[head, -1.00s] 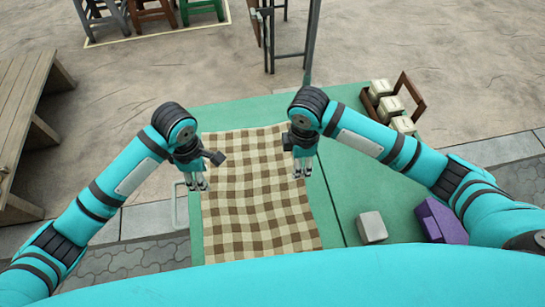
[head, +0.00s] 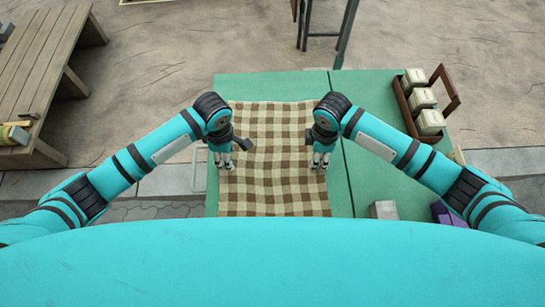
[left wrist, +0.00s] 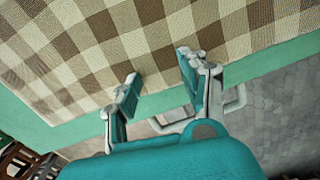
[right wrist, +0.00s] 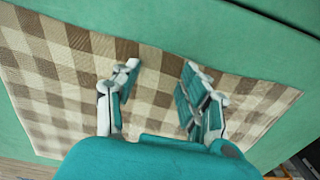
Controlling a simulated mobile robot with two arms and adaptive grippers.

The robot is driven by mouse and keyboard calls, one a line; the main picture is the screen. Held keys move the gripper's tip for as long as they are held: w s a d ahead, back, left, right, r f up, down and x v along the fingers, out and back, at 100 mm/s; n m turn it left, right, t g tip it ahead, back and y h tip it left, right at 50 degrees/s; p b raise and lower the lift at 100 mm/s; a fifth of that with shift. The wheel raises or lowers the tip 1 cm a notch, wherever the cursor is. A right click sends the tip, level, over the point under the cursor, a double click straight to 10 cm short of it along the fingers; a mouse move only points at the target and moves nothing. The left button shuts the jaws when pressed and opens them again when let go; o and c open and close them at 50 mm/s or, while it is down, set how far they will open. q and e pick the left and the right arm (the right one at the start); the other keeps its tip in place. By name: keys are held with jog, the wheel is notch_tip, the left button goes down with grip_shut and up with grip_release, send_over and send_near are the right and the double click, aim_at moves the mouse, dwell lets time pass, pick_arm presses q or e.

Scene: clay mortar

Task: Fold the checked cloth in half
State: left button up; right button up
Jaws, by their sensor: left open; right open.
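The brown and cream checked cloth (head: 270,150) lies spread out flat on the green table, with slight ripples. My left gripper (head: 225,165) is open at the cloth's left edge. In the left wrist view the open fingers (left wrist: 160,75) point at the cloth (left wrist: 80,50) near its edge, with nothing between them. My right gripper (head: 319,165) is open at the cloth's right edge. In the right wrist view its fingers (right wrist: 160,80) are apart over the cloth (right wrist: 60,75) near its border. The cloth's near end is hidden behind my body in the head view.
The green table (head: 375,180) has free room right of the cloth. A brown wooden carrier (head: 442,92) with pale blocks (head: 422,99) stands at the back right. A grey block (head: 384,210) and a purple object (head: 447,214) sit at the near right. A wooden bench (head: 40,70) is at left.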

pick_arm(q)
jog(key=shift+f, duration=0.1)
pick_arm(e)
jog(key=shift+f, duration=0.15)
pick_arm(q)
jog(key=shift+c, duration=1.3)
pick_arm(e)
jog(key=shift+c, duration=1.3)
pick_arm(q)
jog(key=shift+f, duration=0.1)
grip_shut()
pick_arm(e)
jog(key=shift+s+f, duration=0.1)
jog(key=shift+f, duration=0.05)
grip_shut()
